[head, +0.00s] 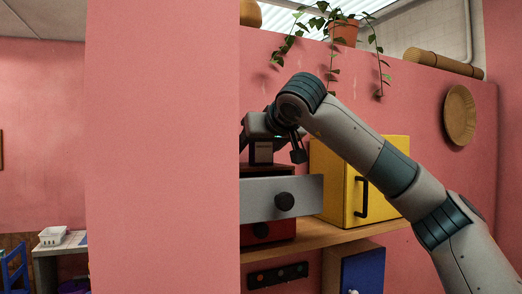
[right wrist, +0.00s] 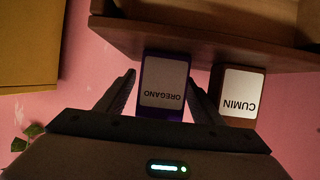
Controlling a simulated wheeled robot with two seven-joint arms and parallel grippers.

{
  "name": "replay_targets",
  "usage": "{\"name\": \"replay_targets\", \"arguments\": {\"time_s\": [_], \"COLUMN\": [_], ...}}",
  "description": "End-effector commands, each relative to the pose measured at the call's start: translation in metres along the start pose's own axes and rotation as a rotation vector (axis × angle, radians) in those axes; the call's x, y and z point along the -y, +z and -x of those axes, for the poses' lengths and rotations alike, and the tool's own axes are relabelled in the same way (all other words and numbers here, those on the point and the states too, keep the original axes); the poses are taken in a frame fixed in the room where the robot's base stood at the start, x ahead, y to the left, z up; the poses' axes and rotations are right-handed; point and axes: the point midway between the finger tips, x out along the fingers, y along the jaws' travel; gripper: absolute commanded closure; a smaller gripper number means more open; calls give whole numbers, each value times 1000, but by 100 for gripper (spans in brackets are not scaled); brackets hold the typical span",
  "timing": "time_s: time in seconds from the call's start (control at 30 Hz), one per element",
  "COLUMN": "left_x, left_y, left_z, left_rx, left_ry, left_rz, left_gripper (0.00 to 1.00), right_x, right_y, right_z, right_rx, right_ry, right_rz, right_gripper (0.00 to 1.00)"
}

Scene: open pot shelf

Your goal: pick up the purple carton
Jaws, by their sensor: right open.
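The purple carton (right wrist: 162,92), with a white label reading OREGANO, is in the right wrist view, upside down in that picture. It stands between the two spread fingers of my right gripper (right wrist: 160,82), with a gap visible near the left fingertip. Contact on the right side is hard to tell. In the head view my right gripper (head: 280,143) is above the open grey-fronted drawer (head: 262,200), partly hidden by my own arm. I cannot make out the purple carton there. My left gripper is in neither view.
A brown carton labelled CUMIN (right wrist: 238,95) stands close beside the purple one. A yellow cabinet (head: 335,180) stands right of the drawer on the wooden shelf (head: 340,236). A pink wall edge (head: 160,150) blocks the view at left. A potted plant (head: 343,33) hangs vines above.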

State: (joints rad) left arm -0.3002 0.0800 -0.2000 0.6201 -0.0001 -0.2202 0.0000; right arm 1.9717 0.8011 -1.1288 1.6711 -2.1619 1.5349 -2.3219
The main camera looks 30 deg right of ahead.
Motion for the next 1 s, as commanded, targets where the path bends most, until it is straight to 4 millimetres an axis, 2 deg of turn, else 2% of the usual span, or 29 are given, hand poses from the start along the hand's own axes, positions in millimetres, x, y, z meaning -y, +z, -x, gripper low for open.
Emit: {"name": "replay_targets", "arguments": {"time_s": [0.1,0.27,0.3,0.73,1.0], "left_x": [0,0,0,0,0], "left_y": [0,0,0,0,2], "left_z": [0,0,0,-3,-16], "left_rx": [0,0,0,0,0], "left_ry": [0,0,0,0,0], "left_rz": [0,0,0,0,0], "left_gripper": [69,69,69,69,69], "right_x": [0,0,0,0,0], "right_y": [0,0,0,-4,-29], "right_z": [0,0,0,2,12], "right_rx": [0,0,0,-1,-2], "right_ry": [0,0,0,0,0], "right_rz": [0,0,0,0,-2], "right_gripper": [41,80,83,83,83]}}
